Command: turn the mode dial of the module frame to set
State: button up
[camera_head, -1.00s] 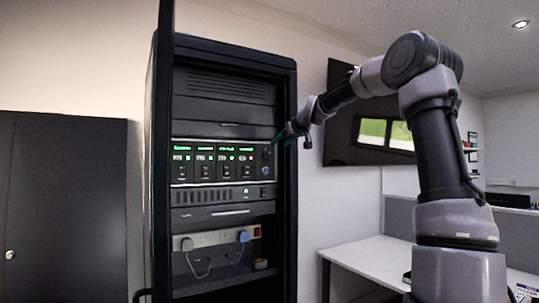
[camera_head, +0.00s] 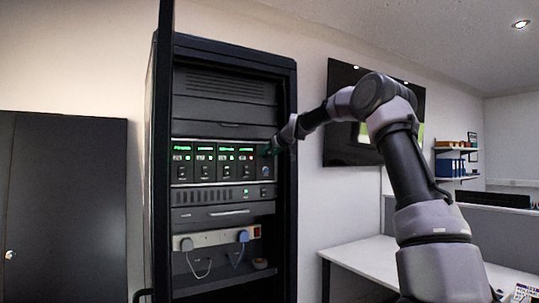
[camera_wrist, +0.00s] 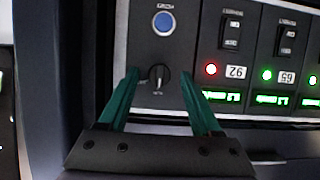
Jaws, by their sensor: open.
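The module frame (camera_head: 212,185) is a panel with several lit modules inside a black rack. In the wrist view, the mode dial (camera_wrist: 158,76) is a small dark knob with a light pointer line, on a dark plate under a round blue button (camera_wrist: 164,23). My gripper (camera_wrist: 158,84) is open, with one green finger on each side of the dial. Whether the fingers touch it I cannot tell. In the head view, my gripper (camera_head: 270,148) is at the right end of the module frame and hides the dial.
Neighbouring modules carry black switches (camera_wrist: 231,30), a red light (camera_wrist: 211,69) and green displays. Below the frame are a power strip (camera_head: 215,239) with plugs and a shelf. A white desk (camera_head: 365,262) stands to the right of the rack.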

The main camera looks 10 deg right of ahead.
jog(key=shift+c, duration=0.2)
grip_shut()
jog(key=shift+d, duration=0.1)
jog(key=m+y, duration=0.1)
jog(key=m, duration=0.1)
jog(key=m+y, duration=0.2)
jog(key=m, duration=0.1)
jog(key=m+y, duration=0.2)
jog(key=m, duration=0.1)
jog(key=shift+w+d+f+g, duration=0.15)
jog(key=shift+d+f+g, duration=0.1)
jog(key=shift+d+g, duration=0.1)
jog(key=shift+m+y, duration=0.3)
dwell(0.3)
